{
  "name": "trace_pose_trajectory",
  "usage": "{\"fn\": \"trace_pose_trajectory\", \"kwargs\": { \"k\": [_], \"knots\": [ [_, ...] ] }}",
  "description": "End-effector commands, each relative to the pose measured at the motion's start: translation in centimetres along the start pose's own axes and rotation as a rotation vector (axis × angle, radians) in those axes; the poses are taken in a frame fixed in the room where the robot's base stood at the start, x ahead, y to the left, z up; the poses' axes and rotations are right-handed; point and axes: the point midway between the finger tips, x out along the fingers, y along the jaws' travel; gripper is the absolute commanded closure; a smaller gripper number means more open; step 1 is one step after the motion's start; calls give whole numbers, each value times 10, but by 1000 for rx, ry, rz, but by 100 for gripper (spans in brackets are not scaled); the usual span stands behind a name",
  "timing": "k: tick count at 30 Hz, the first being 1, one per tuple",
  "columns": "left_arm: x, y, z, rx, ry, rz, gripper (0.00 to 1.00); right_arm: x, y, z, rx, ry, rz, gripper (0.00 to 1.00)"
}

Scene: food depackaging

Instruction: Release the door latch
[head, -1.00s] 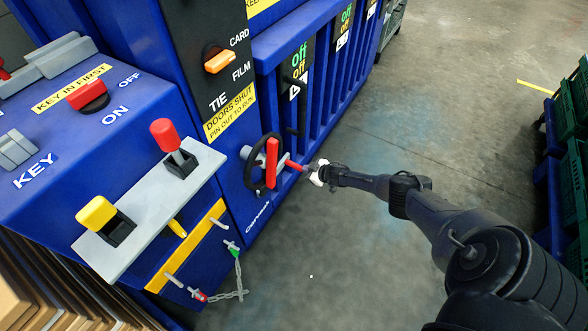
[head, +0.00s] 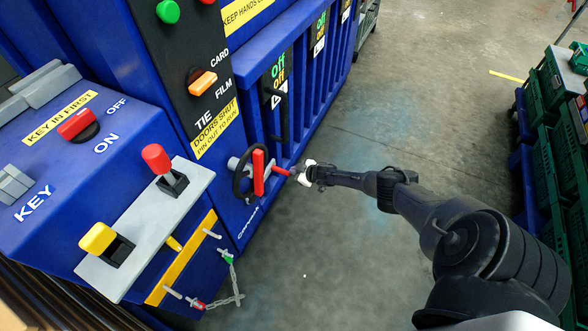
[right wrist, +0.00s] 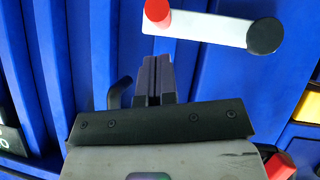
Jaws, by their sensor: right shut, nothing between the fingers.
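The blue machine's front has a black handwheel (head: 238,178) with an upright red handle (head: 258,172). Beside it, a red-ended lever (head: 282,171) points toward my right gripper (head: 304,174). In the right wrist view, a pale latch bar (right wrist: 205,26) with a red knob (right wrist: 157,12) and a dark round hub (right wrist: 266,36) lies across the blue door ribs. My right gripper (right wrist: 158,66) is shut and empty, with its fingertips just below the bar near the knob. I cannot tell whether they touch. My left gripper is not in view.
A control box with a red lever (head: 157,160), a yellow lever (head: 98,238) and a hanging chain (head: 236,285) stands at left. A black door handle (head: 284,118) is on the ribbed front. Green crates (head: 560,150) line the right side. The concrete floor between is clear.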

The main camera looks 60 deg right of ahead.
Motion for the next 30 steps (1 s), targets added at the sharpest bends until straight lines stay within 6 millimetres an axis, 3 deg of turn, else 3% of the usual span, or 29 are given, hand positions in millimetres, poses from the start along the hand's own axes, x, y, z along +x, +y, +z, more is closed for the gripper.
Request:
{"fn": "trace_pose_trajectory", "kwargs": {
  "k": [1, 3, 12, 19, 30],
  "knots": [
    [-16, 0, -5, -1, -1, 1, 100, -16, 2, -4, 1, -3, -2, 100],
    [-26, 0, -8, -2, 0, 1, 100, -30, 2, -4, 1, -3, -3, 100],
    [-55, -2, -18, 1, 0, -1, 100, -77, 4, -2, 1, -1, -1, 100],
    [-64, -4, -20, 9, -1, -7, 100, -95, 4, 0, 0, 0, -1, 100],
    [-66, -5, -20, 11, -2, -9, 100, -99, 4, 1, 0, 1, -1, 100]
  ]
}}
